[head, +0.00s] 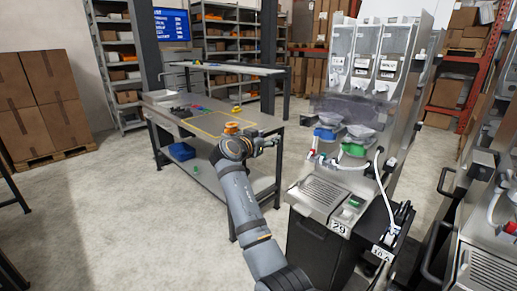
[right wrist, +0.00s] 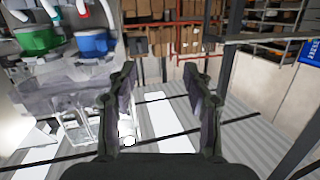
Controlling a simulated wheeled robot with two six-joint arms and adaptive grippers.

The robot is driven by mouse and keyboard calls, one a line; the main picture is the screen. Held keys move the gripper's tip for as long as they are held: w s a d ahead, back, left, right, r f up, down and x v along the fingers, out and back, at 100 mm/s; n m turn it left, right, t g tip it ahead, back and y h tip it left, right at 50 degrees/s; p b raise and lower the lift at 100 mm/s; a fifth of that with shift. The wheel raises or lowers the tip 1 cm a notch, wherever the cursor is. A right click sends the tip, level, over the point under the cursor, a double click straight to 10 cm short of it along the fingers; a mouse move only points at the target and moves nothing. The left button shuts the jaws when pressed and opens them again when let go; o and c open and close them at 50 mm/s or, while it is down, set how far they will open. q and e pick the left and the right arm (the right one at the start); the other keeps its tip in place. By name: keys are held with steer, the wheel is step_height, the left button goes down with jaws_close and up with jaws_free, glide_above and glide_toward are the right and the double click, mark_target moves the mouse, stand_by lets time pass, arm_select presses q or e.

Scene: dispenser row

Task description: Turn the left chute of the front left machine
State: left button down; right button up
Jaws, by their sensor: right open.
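The front left machine (head: 395,75) stands right of centre in the head view, with clear labelled hoppers on top. Below them are two grey funnel-like parts. A blue part (head: 325,133) is at the left one and a green part (head: 354,149) at the right one; I cannot tell which piece is the chute. The blue part (right wrist: 92,43) and green part (right wrist: 35,40) also show at upper left in the right wrist view. My right gripper (head: 272,144) is open and empty, left of the blue part and apart from it. Its fingers (right wrist: 165,95) are spread wide. My left gripper is not visible.
A grey workbench (head: 180,112) with a yellow outline and small items stands left of the machine, behind my right arm. A drip tray (head: 322,193) juts from the machine's front above labels 29 and 30. Another machine (head: 490,262) stands at far right.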

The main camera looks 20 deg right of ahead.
steer(key=shift+w+a+f+n+y, duration=0.15)
steer(key=shift+f+n, duration=0.15)
steer(key=shift+f, duration=0.6)
steer(key=shift+w+f+n+y, duration=0.15)
steer(key=shift+f+n, duration=0.15)
steer(key=shift+f, duration=0.6)
